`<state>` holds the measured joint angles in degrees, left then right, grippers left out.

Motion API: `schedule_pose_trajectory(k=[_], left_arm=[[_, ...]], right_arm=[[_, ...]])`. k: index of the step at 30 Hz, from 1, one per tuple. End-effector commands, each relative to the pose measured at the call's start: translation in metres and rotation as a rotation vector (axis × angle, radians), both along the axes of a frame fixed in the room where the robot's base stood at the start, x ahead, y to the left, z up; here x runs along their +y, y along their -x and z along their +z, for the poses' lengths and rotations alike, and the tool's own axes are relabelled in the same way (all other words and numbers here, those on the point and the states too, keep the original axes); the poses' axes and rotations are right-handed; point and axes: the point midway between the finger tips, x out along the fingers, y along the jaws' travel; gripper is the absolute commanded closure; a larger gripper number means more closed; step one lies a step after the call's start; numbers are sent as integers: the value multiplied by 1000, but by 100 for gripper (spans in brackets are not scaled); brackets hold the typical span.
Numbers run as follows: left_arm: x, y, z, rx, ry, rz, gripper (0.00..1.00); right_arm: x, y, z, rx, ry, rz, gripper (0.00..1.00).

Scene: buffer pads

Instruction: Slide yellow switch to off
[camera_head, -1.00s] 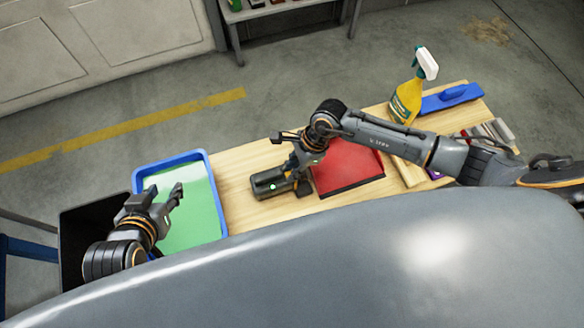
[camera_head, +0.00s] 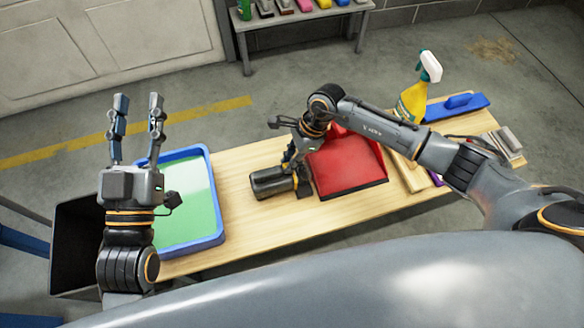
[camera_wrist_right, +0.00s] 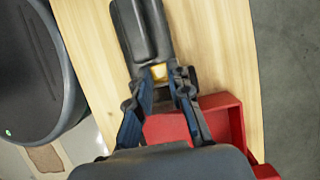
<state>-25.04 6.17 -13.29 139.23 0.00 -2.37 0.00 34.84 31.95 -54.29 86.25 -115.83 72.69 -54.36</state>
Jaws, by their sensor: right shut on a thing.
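A dark handheld tool (camera_head: 272,182) lies on the wooden table, left of the red dustpan; it also shows in the right wrist view (camera_wrist_right: 143,30). A small yellow switch (camera_wrist_right: 159,72) shows on it, between my right fingertips. My right gripper (camera_head: 297,168) is shut on the dark tool at its right end; the switch's position, on or off, is hard to tell. My left gripper (camera_head: 138,104) is raised over the blue tray's left side, with its fingers apart and empty.
The red dustpan (camera_head: 345,168) lies right beside the tool. A blue tray (camera_head: 217,205) with green contents is at the table's left. A yellow spray bottle (camera_head: 412,100) and blue float (camera_head: 455,104) stand at the right. A black bin (camera_head: 75,250) is at far left.

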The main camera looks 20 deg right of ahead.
Motion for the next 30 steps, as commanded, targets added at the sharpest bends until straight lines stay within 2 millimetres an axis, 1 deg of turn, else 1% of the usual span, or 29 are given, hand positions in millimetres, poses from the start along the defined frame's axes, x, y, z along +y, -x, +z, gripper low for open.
schedule_pose_trajectory(k=[1,4,13,14,15,17,26,30], left_arm=[[0,2,3,-30,8,-2,60],[0,4,10,-63,18,-4,60],[0,5,12,-69,20,-4,60],[0,5,12,-69,20,-4,60],[0,5,12,-69,20,-4,60],[0,5,12,-68,20,-4,60],[0,5,12,-68,20,-4,60],[0,5,12,-68,20,-4,60]], right_arm=[[-2,-1,-4,2,6,0,100],[-2,-4,-2,1,5,-1,100],[-1,-5,-1,-2,4,-2,100],[-1,-5,-1,-2,4,-2,77],[-1,-5,0,-2,3,-2,69],[-1,-5,0,-2,3,-2,57],[-1,-6,2,-3,0,-1,57],[-5,-7,11,-6,0,-2,57]])
